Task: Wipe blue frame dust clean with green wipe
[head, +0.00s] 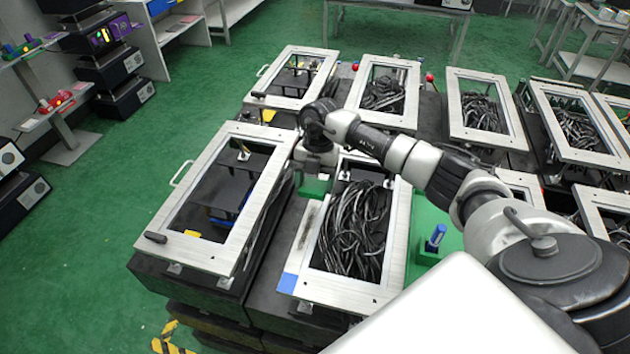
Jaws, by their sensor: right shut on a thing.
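A silver frame (345,290) with a blue patch (288,283) on its near left corner surrounds a pit of black cables. A dark dusty smear (307,222) runs along its left rail. My right gripper (317,172) points down over the frame's far left corner, shut on a green wipe (314,187). The wipe shows just below the fingers, at the far end of the left rail. I cannot tell whether it touches the rail. The fingers are partly hidden by the wrist. My left gripper is not in view.
Another silver frame (262,133) with a handle stands close on the left. More framed units with cables (383,93) stand behind and to the right. A blue-knobbed lever (436,237) on a green base stands right of the frame. Green floor (90,240) is clear at left.

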